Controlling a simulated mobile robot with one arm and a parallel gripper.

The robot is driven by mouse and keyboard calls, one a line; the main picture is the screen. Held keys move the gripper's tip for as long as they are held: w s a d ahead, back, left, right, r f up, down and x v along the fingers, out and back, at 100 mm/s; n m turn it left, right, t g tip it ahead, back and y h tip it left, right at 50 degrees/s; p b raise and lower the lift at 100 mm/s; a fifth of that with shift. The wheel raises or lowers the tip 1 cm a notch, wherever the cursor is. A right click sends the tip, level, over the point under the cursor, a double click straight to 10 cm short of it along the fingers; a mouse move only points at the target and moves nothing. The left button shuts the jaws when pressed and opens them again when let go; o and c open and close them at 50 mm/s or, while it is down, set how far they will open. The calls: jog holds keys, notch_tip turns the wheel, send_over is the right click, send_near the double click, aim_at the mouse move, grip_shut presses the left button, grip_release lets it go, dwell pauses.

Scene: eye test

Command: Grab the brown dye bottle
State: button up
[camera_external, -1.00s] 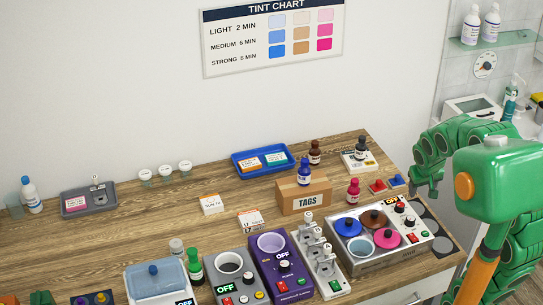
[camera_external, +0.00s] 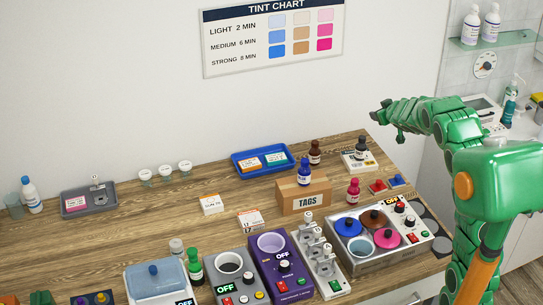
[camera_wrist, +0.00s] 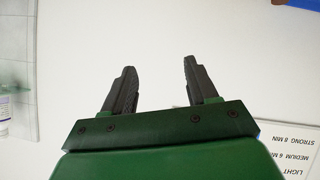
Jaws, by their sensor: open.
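The brown dye bottle (camera_external: 315,153) stands upright near the back of the wooden counter, behind the cardboard TAGS box and right of the blue tray. It has a dark cap, and its lower part is partly hidden. My gripper (camera_external: 379,113) is above the counter's back right corner, to the right of the bottle and higher in the picture, apart from it. In the wrist view my gripper (camera_wrist: 159,66) is open with nothing between its fingers. The bottle is not in the wrist view.
A blue bottle (camera_external: 304,171) is at the TAGS box (camera_external: 290,201). A black bottle (camera_external: 361,147) is at a white box to the right. A pink bottle (camera_external: 353,190) stands in front. The blue tray (camera_external: 241,170) holds small boxes. The wall chart (camera_external: 230,62) hangs behind.

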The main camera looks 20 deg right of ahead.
jog(key=w+a+f+n+y, duration=0.1)
jog(key=w+a+f+y, duration=0.1)
jog(key=w, duration=0.2)
jog(key=n+g+y, duration=0.2)
jog(key=n+y, duration=0.4)
jog(key=y, duration=0.3)
send_near(315, 143)
jog(key=w+a+f, duration=0.2)
jog(key=w+f, duration=0.1)
jog(key=shift+x, duration=3.1)
jog(key=shift+r, duration=0.1)
grip_shut()
jog(key=shift+r, duration=0.1)
